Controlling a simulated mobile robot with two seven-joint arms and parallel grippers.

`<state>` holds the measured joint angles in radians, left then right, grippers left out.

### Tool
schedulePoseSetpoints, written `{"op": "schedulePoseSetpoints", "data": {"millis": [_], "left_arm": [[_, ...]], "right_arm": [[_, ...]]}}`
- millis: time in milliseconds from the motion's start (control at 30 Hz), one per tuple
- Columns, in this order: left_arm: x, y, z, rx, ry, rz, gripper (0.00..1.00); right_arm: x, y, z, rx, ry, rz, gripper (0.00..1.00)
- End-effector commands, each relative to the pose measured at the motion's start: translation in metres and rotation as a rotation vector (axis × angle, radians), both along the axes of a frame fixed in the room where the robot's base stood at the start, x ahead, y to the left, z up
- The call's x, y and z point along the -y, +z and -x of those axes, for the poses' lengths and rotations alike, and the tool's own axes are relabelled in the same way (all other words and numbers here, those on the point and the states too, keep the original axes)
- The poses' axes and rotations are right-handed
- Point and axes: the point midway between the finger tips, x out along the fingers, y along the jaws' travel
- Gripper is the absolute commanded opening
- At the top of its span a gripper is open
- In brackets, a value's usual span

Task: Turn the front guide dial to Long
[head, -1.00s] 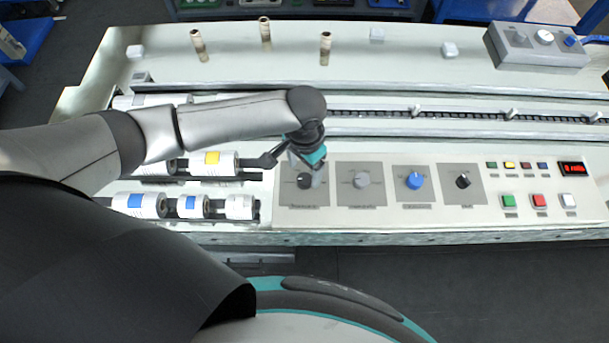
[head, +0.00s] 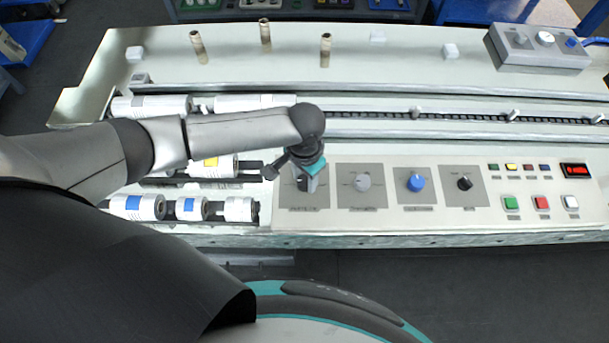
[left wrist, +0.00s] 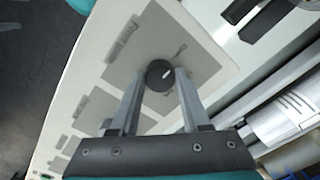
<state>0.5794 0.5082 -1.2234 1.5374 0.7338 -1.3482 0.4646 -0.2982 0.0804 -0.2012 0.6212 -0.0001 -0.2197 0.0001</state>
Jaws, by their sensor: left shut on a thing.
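The leftmost dial on the panel is black and sits on a grey plate (head: 321,199). In the left wrist view this black dial (left wrist: 158,75) shows a white pointer mark and sits between my two fingertips. My left gripper (head: 304,185) stands over the dial from above and is shut on it; it also shows in the left wrist view (left wrist: 159,80). In the head view the gripper hides most of the dial. The labels around it are too small to read. My right gripper is not in view.
To the right are a grey dial (head: 362,183), a blue dial (head: 416,182) and another black dial (head: 464,183). Several buttons and a red display (head: 575,170) lie farther right.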

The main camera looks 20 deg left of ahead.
Motion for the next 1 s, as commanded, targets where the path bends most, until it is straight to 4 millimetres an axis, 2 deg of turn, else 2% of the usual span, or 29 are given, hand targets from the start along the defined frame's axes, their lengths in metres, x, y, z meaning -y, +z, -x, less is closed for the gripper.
{"op": "schedulePoseSetpoints", "data": {"millis": [67, 300, 667, 1000], "left_arm": [[0.0, 0.0, 0.0, 0.0, 0.0, 0.0, 0.28], [0.0, 0.0, 0.0, 0.0, 0.0, -0.001, 0.01], [0.0, 0.001, 0.0, 0.0, -0.025, -0.001, 0.0], [0.0, 0.003, 0.001, -0.002, -0.224, 0.0, 0.0]], "right_arm": [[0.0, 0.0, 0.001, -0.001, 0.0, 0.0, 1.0], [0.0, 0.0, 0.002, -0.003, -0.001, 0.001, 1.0], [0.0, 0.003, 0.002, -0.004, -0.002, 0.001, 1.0], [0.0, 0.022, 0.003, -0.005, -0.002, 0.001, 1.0]]}}
